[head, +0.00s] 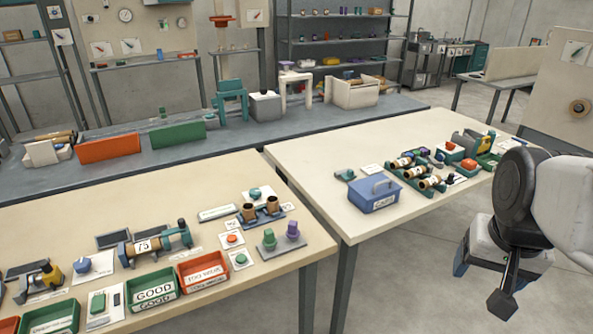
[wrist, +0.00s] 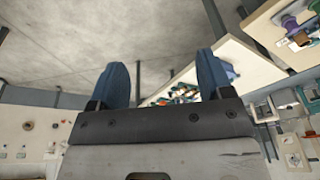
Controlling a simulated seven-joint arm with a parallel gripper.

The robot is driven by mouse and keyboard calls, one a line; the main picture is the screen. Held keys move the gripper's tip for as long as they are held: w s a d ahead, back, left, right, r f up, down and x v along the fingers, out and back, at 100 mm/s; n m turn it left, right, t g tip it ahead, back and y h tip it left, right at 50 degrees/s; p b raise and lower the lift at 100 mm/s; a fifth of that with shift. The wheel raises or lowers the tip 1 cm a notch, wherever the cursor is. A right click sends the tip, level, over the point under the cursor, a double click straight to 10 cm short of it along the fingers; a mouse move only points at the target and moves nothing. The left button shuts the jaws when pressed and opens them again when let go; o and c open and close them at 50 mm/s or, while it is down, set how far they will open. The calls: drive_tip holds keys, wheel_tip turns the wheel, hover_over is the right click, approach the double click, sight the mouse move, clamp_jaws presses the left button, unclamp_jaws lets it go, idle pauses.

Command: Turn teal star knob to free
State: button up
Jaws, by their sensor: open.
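A small teal knob (head: 255,193) sits on a pale plate near the back of the left table; it looks like the star knob, but its lobes and setting are too small to read. My gripper shows in the wrist view (wrist: 163,75) with two blue fingers wide apart and nothing between them. In the head view it hangs low at the right, over the floor, clear of both tables and far from the teal knob. The teal knob cannot be made out in the wrist view.
The left table (head: 200,214) also holds green bins (head: 152,290), a red bin (head: 204,272), a blue dial (head: 84,264) and a stand with green and purple pegs (head: 283,244). The right table (head: 318,178) bears a blue box (head: 374,194) and several fixtures. A gap separates the tables.

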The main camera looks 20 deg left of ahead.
drive_tip(key=w+a+r+m, duration=0.1)
drive_tip(key=w+a+r, duration=0.1)
drive_tip(key=w+a, duration=0.5)
drive_tip(key=w+a+r+m, duration=0.1)
drive_tip(key=w+a+m, duration=0.15)
drive_tip(key=w, duration=0.95)
drive_tip(key=w+a+f+m+g, duration=0.1)
drive_tip(key=w+a+f+m, duration=0.15)
drive_tip(key=w+a, duration=1.15)
drive_tip(key=m+g, duration=0.1)
drive_tip(key=m, duration=0.3)
hover_over(257, 190)
wheel_tip(257, 190, down, 22)
drive_tip(key=shift+s+f, duration=0.1)
drive_tip(key=shift+f, duration=0.1)
drive_tip(key=shift+f, duration=0.1)
drive_tip(key=shift+f, duration=3.8)
